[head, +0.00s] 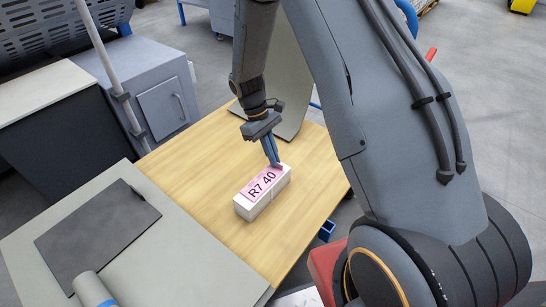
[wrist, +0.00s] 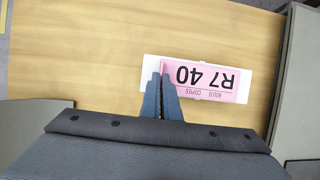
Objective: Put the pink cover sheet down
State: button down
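The pink cover sheet (head: 263,185), printed R7 40, lies flat on, or very close above, the top of a white bundle (head: 262,204) on the wooden table. It also shows in the wrist view (wrist: 208,81), printing upside down, with white bundle top showing past its ends. My gripper (head: 277,164) points down at the sheet's far end. In the wrist view my gripper's fingertips (wrist: 160,75) come together at the sheet's left end and look shut on its edge. The fingers hide that edge, and any small gap under the sheet cannot be told.
The wooden table top (head: 205,160) is clear around the bundle. A grey-green bench with a dark mat (head: 97,232) and a grey roll (head: 92,288) stands at left. A grey cabinet (head: 160,105) and a pale pole (head: 103,55) stand behind. A grey panel (head: 290,85) rises at the table's far edge.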

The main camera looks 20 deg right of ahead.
jog(key=shift+f, duration=0.15)
jog(key=c, duration=2)
grip_release()
jog(key=p+v, duration=0.2)
jog(key=v, duration=1)
jog(key=s+a+r+t, duration=0.1)
jog(key=s+a+r, duration=0.3)
jog(key=r, duration=0.3)
jog(key=s+a+r+t+y, duration=0.1)
jog(key=s+a+r, duration=0.1)
jog(key=s, duration=0.6)
jog(key=s+a+r+m+t+y, duration=0.1)
jog(key=s+a+r, duration=0.1)
jog(key=s+r, duration=0.3)
jog(key=s+a+r+m+y, duration=0.1)
jog(key=s+a+r, duration=0.1)
jog(key=s, duration=0.9)
jog(key=shift+s+r+t, duration=0.25)
jog(key=shift+r+t, duration=0.15)
jog(key=shift+r, duration=0.4)
